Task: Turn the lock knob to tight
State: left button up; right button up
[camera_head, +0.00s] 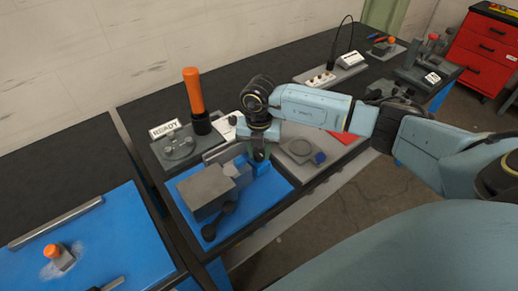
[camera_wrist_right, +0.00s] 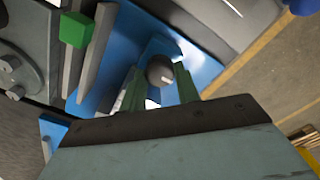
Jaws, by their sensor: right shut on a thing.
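My right gripper (camera_head: 259,153) comes down over the blue base plate (camera_head: 262,197), beside the blue bracket at its far right corner. In the right wrist view, the green-padded fingers (camera_wrist_right: 160,88) are shut on a dark round knob (camera_wrist_right: 160,68), which I take for the lock knob. The knob sits at the blue bracket (camera_wrist_right: 152,47). A pale mark shows on the knob, but its turned position cannot be read. In the head view the fingers and arm mostly hide the knob. My left gripper is in neither view.
A grey block (camera_head: 205,190) and a black double-ended part (camera_head: 219,221) are on the blue plate. An orange-handled tool (camera_head: 194,95) stands behind, near a READY sign (camera_head: 164,129). A grey fixture with a round part (camera_head: 300,149) is to the right. A blue-topped table (camera_head: 100,240) is at left.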

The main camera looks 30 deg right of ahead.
aim_at(259, 153)
jog(key=shift+r, duration=0.1)
jog(key=o, duration=1)
jog(key=shift+c, duration=0.2)
notch_tip(259, 153, up, 13)
jog(key=shift+r+b, duration=0.2)
jog(key=shift+b, duration=0.15)
